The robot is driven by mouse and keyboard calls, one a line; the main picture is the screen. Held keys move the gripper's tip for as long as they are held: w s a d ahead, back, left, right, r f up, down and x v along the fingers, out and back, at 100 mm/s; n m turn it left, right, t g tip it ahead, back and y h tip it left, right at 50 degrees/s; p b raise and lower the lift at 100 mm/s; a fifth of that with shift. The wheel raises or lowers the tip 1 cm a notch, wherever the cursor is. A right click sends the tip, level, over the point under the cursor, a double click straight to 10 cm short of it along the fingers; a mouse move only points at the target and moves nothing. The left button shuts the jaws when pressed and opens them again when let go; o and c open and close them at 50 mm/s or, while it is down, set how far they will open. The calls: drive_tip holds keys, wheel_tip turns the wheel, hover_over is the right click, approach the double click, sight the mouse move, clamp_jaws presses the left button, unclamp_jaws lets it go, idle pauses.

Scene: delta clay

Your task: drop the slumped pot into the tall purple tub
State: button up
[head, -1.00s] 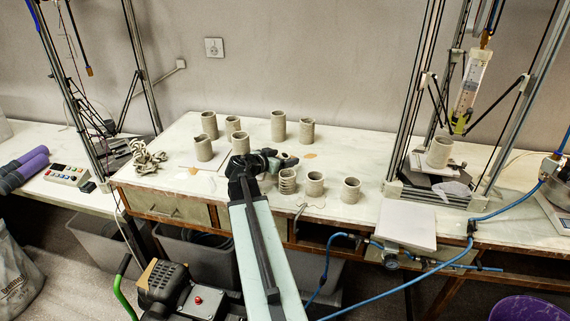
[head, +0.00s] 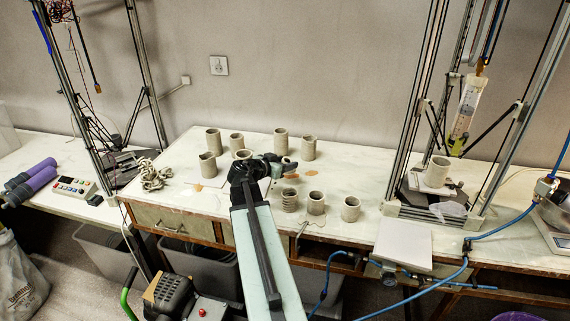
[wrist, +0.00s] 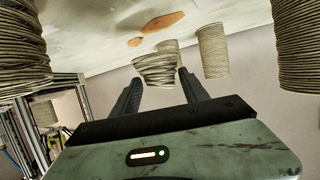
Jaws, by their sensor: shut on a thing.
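The slumped pot (wrist: 156,69) is a squat, leaning pot of ridged grey clay. In the wrist view it sits between the two dark fingertips of my gripper (wrist: 159,82), which is shut on it. In the head view my gripper (head: 276,168) is over the middle of the workbench, and its dark jaws hide most of the pot. I cannot tell how far the pot is above the bench. The tall purple tub (head: 516,317) shows only as a sliver of rim at the bottom right edge of the head view.
Several upright clay pots stand around my gripper, including a coiled one (head: 289,200) just in front. A delta printer frame with a pot (head: 438,171) on its bed stands at the right. A blue hose (head: 508,224) and a grey board (head: 404,245) lie near the front edge.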

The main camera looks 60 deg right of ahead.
sight(285, 161)
wheel_tip(285, 161, up, 4)
drive_tip(key=p, duration=0.3)
drive_tip(key=shift+r, duration=0.25)
drive_tip(key=shift+f, duration=0.15)
drive_tip(key=shift+s, duration=0.15)
